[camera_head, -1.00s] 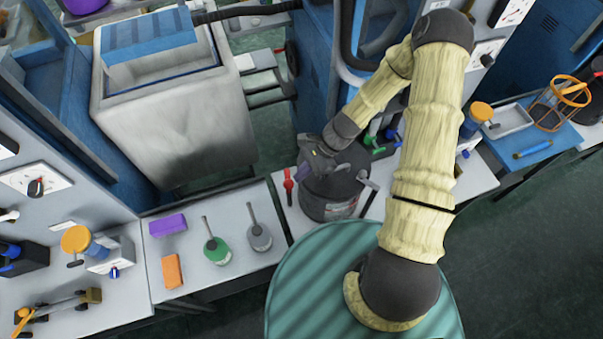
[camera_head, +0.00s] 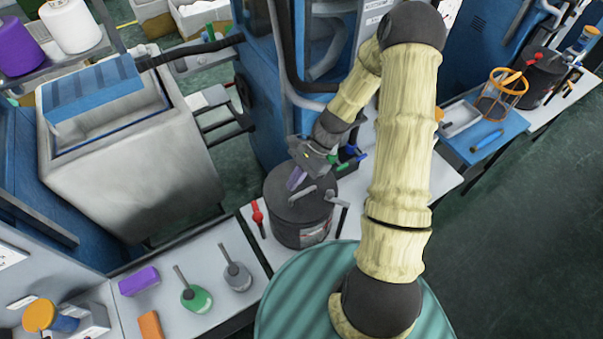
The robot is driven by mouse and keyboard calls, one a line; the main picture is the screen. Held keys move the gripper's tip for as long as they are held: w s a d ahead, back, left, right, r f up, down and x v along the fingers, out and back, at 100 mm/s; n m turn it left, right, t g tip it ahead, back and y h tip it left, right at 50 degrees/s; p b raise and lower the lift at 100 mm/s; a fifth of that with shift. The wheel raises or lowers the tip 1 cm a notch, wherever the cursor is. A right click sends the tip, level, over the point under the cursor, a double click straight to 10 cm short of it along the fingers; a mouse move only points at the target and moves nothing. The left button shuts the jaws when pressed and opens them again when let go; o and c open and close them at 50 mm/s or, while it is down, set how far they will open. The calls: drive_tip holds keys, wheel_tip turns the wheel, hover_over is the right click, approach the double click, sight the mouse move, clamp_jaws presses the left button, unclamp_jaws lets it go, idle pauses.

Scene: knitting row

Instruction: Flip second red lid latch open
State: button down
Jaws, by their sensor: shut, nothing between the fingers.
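A dark grey canister (camera_head: 298,228) stands on the white bench in front of my base. A red latch (camera_head: 257,213) stands upright at its left rim, and a grey latch (camera_head: 341,213) is at its right side. A grey handle (camera_head: 303,194) lies on its lid.
Green (camera_head: 197,298) and grey (camera_head: 237,276) long-handled tools, a purple block (camera_head: 138,281) and an orange block (camera_head: 151,325) lie on the left bench. Blue and green small parts (camera_head: 352,156) sit behind my gripper. An orange wire basket (camera_head: 500,92) stands on the right bench.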

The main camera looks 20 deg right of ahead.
drive_tip(key=shift+b+v, duration=0.35)
drive_tip(key=shift+v, duration=1.4)
drive_tip(key=shift+s, duration=0.2)
drive_tip(key=s+d+r+n+t+h+b, duration=0.1)
drive_tip(key=s+r+n+t+h, duration=0.4)
drive_tip(key=r+n, duration=0.7)
drive_tip(key=s+d+n+h, duration=0.1)
drive_tip(key=s+h, duration=0.1)
drive_tip(key=s, duration=0.1)
drive_tip(key=shift+s+d+t+b, duration=0.2)
drive_tip(key=shift+t+b, duration=0.2)
drive_tip(key=shift+w, duration=0.1)
